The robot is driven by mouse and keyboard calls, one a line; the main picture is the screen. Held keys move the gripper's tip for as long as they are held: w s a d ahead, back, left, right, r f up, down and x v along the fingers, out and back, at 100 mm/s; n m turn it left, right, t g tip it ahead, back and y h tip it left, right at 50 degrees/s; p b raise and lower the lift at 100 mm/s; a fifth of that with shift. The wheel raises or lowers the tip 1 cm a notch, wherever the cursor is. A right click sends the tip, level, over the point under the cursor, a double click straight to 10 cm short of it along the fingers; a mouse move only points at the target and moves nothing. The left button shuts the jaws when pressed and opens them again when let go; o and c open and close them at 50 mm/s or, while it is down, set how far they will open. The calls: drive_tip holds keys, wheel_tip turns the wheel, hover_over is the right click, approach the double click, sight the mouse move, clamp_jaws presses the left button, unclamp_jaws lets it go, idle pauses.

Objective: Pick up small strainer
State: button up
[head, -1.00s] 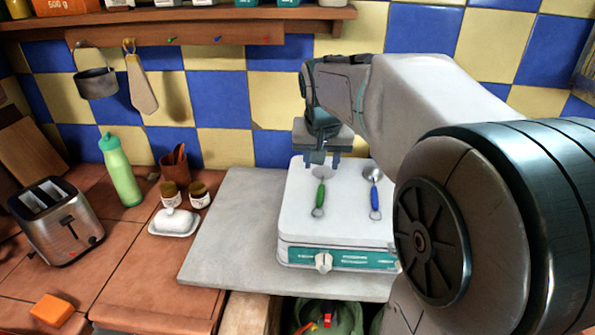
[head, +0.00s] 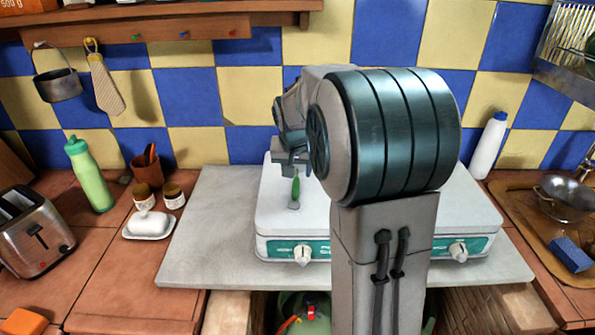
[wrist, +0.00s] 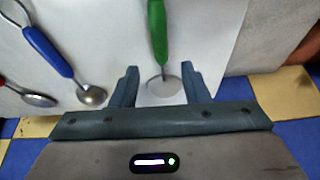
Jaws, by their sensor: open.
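A small utensil with a green handle (head: 296,188) and a thin round head (wrist: 164,87) lies on the white cooktop (head: 283,222); it looks like the small strainer, though the mesh is too fine to tell. In the head view its round head is hidden behind my gripper (head: 292,170). In the wrist view my gripper (wrist: 159,70) is open, with one finger on each side of the round head and nothing held. A blue-handled ladle (wrist: 48,50) and a red-handled utensil (wrist: 38,99) lie to the left in the wrist view; my arm hides them in the head view.
A tiled wall (head: 200,95) stands close behind the cooktop. A white bottle (head: 488,146) stands at right, near a metal strainer bowl (head: 566,196) and blue sponge (head: 571,254). Butter dish (head: 149,226), jars, green bottle (head: 89,175) and toaster (head: 32,232) stand left.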

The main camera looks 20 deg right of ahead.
sight(297, 177)
drive_tip(key=shift+x, duration=1.75)
drive_tip(key=shift+w, duration=0.15)
clamp_jaws()
drive_tip(key=shift+r, duration=0.1)
drive_tip(key=shift+r, duration=0.55)
wheel_tip(297, 177, up, 3)
drive_tip(key=shift+f, duration=0.1)
drive_tip(key=s+d+r+b, duration=0.2)
drive_tip(key=s+d+r, duration=0.2)
drive_tip(key=s+r, duration=0.3)
drive_tip(key=s, duration=0.4)
